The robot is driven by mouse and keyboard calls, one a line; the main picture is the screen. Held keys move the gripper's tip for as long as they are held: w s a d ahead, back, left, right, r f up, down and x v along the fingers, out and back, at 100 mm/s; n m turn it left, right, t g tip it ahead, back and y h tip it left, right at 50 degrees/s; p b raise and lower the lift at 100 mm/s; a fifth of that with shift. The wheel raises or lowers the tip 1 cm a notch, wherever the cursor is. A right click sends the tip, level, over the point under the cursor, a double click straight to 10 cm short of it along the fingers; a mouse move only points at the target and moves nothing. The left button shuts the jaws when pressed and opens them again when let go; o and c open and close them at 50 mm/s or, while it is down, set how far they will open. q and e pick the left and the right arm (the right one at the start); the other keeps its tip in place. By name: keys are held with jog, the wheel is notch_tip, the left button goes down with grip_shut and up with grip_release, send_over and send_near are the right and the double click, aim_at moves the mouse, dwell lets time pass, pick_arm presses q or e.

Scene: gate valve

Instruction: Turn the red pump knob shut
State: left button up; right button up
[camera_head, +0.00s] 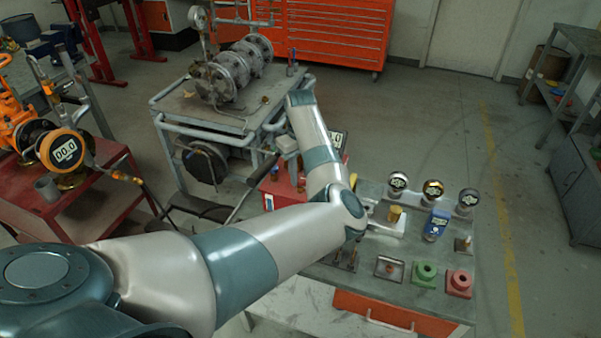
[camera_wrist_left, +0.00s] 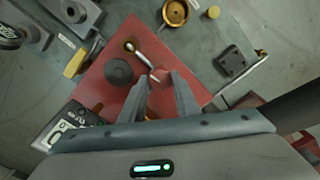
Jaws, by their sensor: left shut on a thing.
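The red pump body (camera_head: 271,193) stands at the left end of the bench in the head view, partly hidden by my left arm. In the left wrist view the red pump (camera_wrist_left: 105,90) fills the middle, with a dark round cap on top. A metal rod runs from a brass fitting to the small red knob (camera_wrist_left: 160,75). My left gripper (camera_wrist_left: 168,77) is at that knob, its two grey fingers closed on it from either side. In the head view its fingers are hidden behind the arm. My right gripper is not in view.
The grey bench (camera_head: 330,275) holds round gauges (camera_head: 432,189), a blue meter (camera_head: 436,224), a green block (camera_head: 426,272) and a pink block (camera_head: 459,282). A pipe cart (camera_head: 200,110) stands behind. A red table (camera_head: 85,195) is at left.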

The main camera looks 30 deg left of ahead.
pick_arm(q)
jog(key=m+p, duration=0.1)
jog(key=p, duration=0.1)
jog(key=m+p, duration=0.3)
jog(key=p, duration=0.1)
jog(key=shift+a+r+m, duration=0.1)
jog(key=shift+r+m, duration=0.2)
jog(key=m+p, duration=0.1)
jog(key=m, duration=0.1)
jog(key=shift+f+m+p, duration=0.1)
jog(key=shift+m+p, duration=0.3)
jog(key=shift+f+m, duration=0.1)
jog(key=shift+m, duration=0.8)
jog(key=m, duration=0.3)
jog(key=shift+m, duration=0.3)
jog(key=m, duration=0.2)
jog(key=shift+m, duration=2.3)
jog(key=shift+w, duration=0.1)
jog(key=o, duration=1)
jog(key=shift+o, duration=0.2)
